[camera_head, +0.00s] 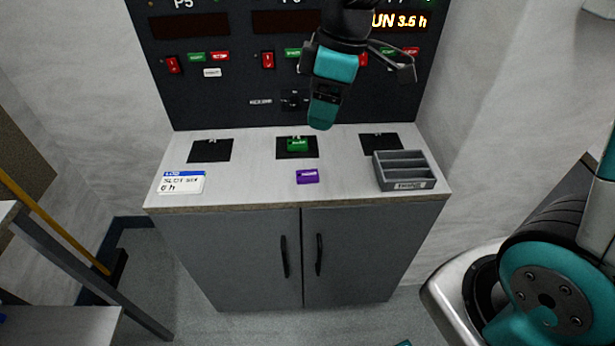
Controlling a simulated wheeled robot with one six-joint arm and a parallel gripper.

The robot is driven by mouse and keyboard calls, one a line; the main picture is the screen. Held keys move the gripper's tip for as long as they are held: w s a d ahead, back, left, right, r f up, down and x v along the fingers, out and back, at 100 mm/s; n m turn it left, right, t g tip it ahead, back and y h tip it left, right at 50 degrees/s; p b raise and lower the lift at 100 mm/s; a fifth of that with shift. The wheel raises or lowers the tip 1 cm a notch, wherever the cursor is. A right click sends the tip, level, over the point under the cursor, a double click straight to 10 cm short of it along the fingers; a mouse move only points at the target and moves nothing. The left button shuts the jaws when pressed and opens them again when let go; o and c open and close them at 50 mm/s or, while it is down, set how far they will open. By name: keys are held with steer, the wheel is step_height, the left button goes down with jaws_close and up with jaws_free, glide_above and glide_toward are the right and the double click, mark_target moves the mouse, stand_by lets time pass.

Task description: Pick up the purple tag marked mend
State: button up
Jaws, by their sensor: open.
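The purple tag (307,176) lies flat on the pale worktop, near the middle of its front part. It bears small white print that I cannot read. My gripper (362,92) is above the worktop, in front of the dark panel. Its jaws are open, with one finger pointing down and the other out to the right. It is apart from the purple tag, higher and farther back. Nothing shows between the jaws.
A green tag (298,145) lies on the middle black pad, behind the purple tag. A grey divided tray (404,184) stands at the right. A white card (181,182) is at the left. The dark panel (240,100) with switches rises behind the worktop (245,190).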

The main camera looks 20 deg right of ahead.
steer(key=w+d+f+n, duration=0.3)
steer(key=w+f, duration=0.2)
steer(key=w, duration=0.2)
glide_above(308, 174)
steer(key=d, duration=0.1)
steer(key=shift+h, duration=0.4)
step_height(308, 174, down, 11)
steer(key=shift+s, duration=0.1)
steer(key=shift+a+f, duration=0.25)
steer(key=shift+f, duration=1.25)
steer(key=shift+a+f, duration=0.2)
steer(key=shift+f, duration=1.3)
steer(key=c, duration=1)
